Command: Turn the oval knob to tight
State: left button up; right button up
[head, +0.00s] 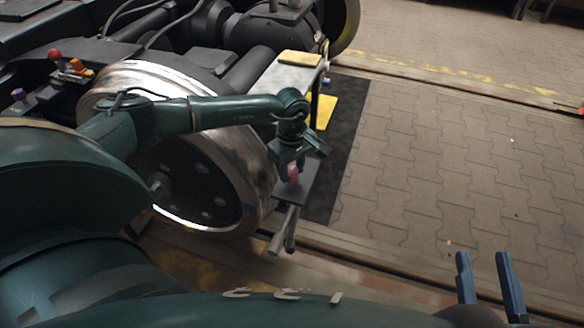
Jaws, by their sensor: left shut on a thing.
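A pinkish-red knob (292,174) sits over a dark plate (300,192), in front of the wheel's right side. My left gripper (291,164) reaches down from above and is shut on this knob. The jaws partly cover it, so its oval shape and any tight marking cannot be made out. A grey bar-like handle (283,232) hangs below the plate. My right gripper (486,282) is at the bottom right, with its two blue fingers apart and nothing between them.
A large steel tram wheel (238,160) stands behind my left arm. A red knob (55,54), an orange knob (80,68) and a purple knob (18,94) are at the upper left. A grey table (290,77) stands on a black mat (348,120). The paved floor (450,150) at right is clear.

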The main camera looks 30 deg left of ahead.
aim_at(292, 171)
pick_arm(q)
jog(key=o, duration=1)
jog(key=shift+r, duration=0.55)
notch_tip(292, 171, up, 5)
jog(key=shift+r+p, duration=0.15)
jog(key=shift+p, duration=1.1)
notch_tip(292, 171, up, 7)
jog(key=p, duration=0.1)
jog(key=shift+p, duration=0.4)
pick_arm(e)
jog(key=shift+s+d+f+n+g+h, duration=0.2)
jog(key=shift+s+d+n+g+h, duration=0.1)
jog(key=shift+d+n, duration=0.1)
jog(key=shift+w, duration=0.1)
